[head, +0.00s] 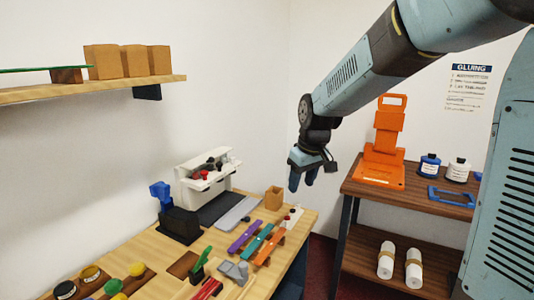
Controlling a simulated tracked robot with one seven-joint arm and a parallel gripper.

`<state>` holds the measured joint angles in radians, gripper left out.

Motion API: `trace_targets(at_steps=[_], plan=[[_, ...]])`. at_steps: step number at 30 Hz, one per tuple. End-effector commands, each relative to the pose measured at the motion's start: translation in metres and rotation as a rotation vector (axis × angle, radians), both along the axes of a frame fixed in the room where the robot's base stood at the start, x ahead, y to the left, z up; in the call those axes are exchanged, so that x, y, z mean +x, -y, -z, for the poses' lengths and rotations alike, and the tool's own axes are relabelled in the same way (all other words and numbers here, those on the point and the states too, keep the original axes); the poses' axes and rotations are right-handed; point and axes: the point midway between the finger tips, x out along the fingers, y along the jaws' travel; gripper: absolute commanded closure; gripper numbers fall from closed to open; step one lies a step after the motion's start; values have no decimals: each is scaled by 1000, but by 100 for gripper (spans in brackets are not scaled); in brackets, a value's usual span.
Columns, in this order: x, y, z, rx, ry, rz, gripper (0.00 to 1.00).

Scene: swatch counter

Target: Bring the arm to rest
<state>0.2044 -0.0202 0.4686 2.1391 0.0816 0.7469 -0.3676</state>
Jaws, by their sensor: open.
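My gripper (302,180) hangs at the end of my raised arm, above the gap between the counter's right end and the brown shelf unit. Its blue fingers point downward with nothing seen between them. It touches nothing. My arm reaches in from the upper right, its blue-grey links slanting down to the left.
The wooden counter (307,220) holds purple, teal and orange strips (270,247), a white machine (207,178), a small wooden box (274,198) and several jars. The shelf unit (390,191) carries an orange stand (383,160) and bottles (429,168). A wall shelf (110,89) is upper left.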

Motion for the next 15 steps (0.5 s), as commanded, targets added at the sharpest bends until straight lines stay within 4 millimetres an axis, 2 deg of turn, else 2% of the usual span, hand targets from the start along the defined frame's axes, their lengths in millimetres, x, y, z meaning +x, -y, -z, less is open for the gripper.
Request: trace_targets(at_steps=[6, 15], plan=[[-48, 35, -32, -39, 51, 124, 50], [-119, 79, -61, -33, 116, 302, 50]])
